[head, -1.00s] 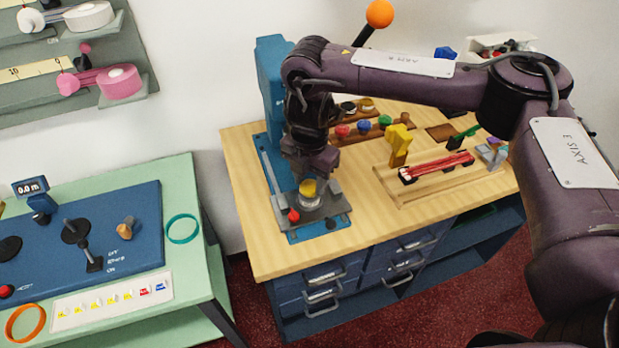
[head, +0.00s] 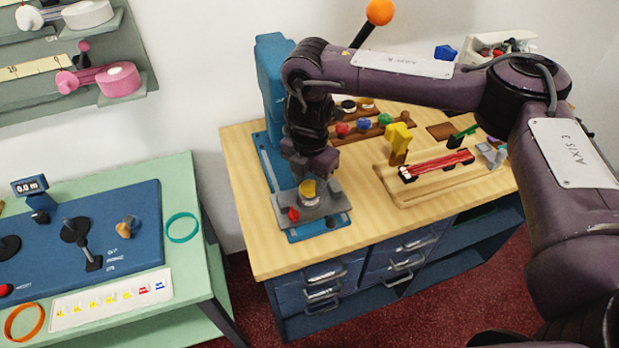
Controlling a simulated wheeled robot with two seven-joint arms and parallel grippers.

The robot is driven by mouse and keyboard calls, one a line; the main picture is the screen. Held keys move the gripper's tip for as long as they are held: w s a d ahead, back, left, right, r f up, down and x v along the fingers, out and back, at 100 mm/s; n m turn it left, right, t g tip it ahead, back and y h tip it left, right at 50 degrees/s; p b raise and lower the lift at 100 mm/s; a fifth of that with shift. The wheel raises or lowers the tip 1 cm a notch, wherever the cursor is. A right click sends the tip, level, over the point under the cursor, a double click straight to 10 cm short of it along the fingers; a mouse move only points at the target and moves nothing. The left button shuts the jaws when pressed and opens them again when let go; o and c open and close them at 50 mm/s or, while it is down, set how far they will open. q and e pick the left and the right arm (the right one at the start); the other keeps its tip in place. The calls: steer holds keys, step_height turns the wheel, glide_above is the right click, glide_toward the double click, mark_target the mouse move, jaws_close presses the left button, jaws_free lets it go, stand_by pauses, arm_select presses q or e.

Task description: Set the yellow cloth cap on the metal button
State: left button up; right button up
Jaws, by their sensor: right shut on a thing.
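The yellow cloth cap (head: 308,186) is at the tips of my right gripper (head: 309,176), which is shut on it. The cap is right above the metal button (head: 309,197), a small silvery piece on the grey plate of the blue press (head: 275,85). From this angle I cannot tell whether cap and button touch. My right gripper's fingers are partly hidden by its own dark wrist. My left gripper is not in view.
A red knob (head: 293,214) stands at the plate's front left. The press column rises close behind my right wrist. A wooden tray (head: 420,199) with red strips and a yellow clamp (head: 399,138) lies to the right. A green table (head: 185,265) stands at left.

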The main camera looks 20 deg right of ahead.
steer(key=shift+f, duration=0.25)
steer(key=o, duration=0.8)
steer(key=shift+c, duration=0.2)
